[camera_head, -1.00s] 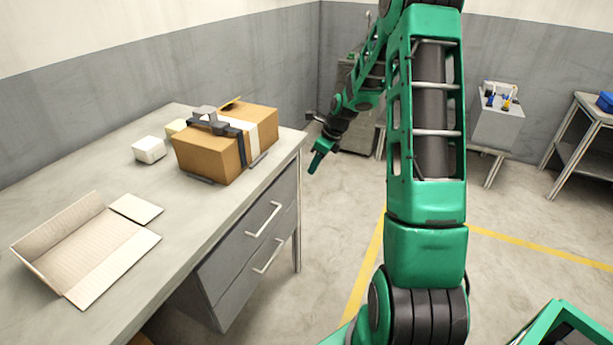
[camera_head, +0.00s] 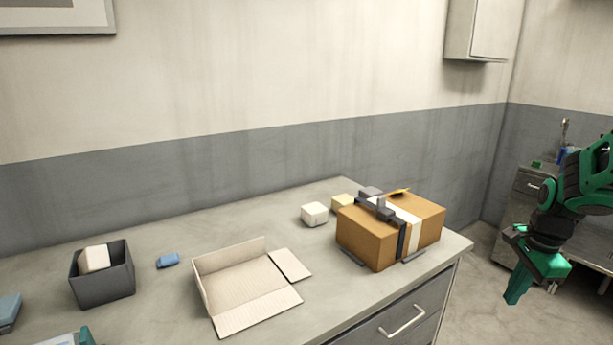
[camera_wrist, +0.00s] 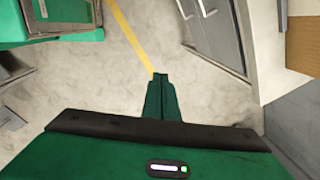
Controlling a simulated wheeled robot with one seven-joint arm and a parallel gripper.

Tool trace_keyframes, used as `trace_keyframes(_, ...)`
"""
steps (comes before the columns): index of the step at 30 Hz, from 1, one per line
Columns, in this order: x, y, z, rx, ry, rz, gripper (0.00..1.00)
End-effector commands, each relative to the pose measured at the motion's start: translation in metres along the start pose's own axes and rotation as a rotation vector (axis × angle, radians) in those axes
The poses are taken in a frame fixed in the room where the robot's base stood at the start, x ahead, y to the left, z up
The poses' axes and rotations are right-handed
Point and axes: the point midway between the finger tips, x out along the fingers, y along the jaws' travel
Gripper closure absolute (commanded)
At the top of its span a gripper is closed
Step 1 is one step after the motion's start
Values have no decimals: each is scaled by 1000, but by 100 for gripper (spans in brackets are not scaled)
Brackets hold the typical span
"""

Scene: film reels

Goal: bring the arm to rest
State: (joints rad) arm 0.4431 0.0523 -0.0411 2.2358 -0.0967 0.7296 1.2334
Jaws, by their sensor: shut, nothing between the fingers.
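My green gripper (camera_head: 515,290) hangs at the right of the head view, fingers pointing down, beside the right end of the table and apart from it. Its fingers are together with nothing between them. In the wrist view my gripper (camera_wrist: 160,78) is shut above bare floor (camera_wrist: 95,75). Part of my arm shows behind it at the right edge of the head view; the rest of the arm is out of that view.
The grey table (camera_head: 160,235) bears a taped cardboard box (camera_head: 365,238), an open flat carton (camera_head: 250,290), white blocks (camera_head: 314,214), a blue item (camera_head: 168,260) and a dark bin (camera_head: 106,285). A cabinet (camera_head: 528,186) stands behind my gripper. Floor beside the table is clear.

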Motion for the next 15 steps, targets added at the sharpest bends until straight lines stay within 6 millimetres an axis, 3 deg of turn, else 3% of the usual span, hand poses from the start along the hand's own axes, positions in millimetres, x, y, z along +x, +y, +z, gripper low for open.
trace_keyframes(6, -42, 78, 15, -380, 27, 54, 100)
trace_keyframes(15, -68, 182, 36, -866, -20, 111, 100)
